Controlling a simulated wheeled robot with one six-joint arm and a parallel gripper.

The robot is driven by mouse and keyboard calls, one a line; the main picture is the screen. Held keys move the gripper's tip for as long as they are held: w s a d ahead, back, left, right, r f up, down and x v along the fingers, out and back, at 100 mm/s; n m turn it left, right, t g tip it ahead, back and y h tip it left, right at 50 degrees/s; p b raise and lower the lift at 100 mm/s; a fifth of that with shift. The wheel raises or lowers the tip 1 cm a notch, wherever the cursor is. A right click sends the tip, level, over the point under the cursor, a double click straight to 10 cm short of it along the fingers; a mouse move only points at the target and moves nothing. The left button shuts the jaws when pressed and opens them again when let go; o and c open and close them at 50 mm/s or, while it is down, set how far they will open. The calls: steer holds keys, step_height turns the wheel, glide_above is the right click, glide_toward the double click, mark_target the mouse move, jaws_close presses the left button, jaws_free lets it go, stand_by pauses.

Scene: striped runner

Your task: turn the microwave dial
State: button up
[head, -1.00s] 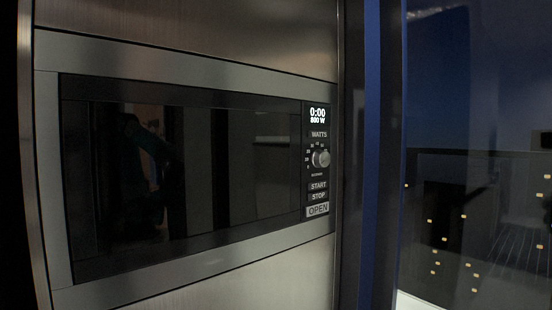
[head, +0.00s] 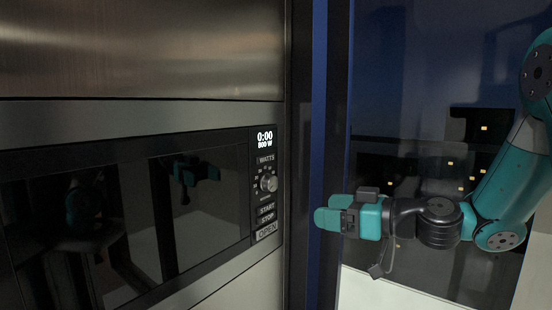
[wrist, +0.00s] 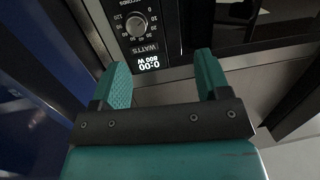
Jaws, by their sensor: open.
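The microwave dial (head: 268,183) is a round silver knob on the black control panel at the right of the built-in microwave (head: 135,210). The display (head: 265,139) above it reads 0:00 and 800 W. In the wrist view the dial (wrist: 137,25) appears upside down, beyond the fingertips and between their lines. My gripper (head: 322,218) is to the right of the panel in the head view, pointing left and apart from the dial. In the wrist view my gripper (wrist: 161,72) is open with nothing between its teal fingers.
START, STOP and OPEN buttons (head: 267,222) sit below the dial. A brushed steel panel (head: 140,50) is above the microwave. A blue strip (head: 317,120) and dark window (head: 430,120) lie to the right. The space between gripper and panel looks clear.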

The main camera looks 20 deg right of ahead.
steer(key=w+d+r+t, duration=0.1)
steer(key=d+r+t, duration=0.1)
steer(key=d, duration=0.1)
steer(key=p, duration=0.9)
glide_toward(274, 183)
steer(key=shift+m+h, duration=0.4)
steer(key=x, duration=0.8)
steer(key=shift+s+a+r, duration=0.1)
steer(key=shift+a+r, duration=0.1)
steer(key=shift+r, duration=0.15)
steer(key=shift+w+a+f, duration=0.15)
steer(key=shift+w+a, duration=0.2)
steer(key=shift+w, duration=0.2)
steer(key=c, duration=0.9)
steer(key=shift+c, duration=0.2)
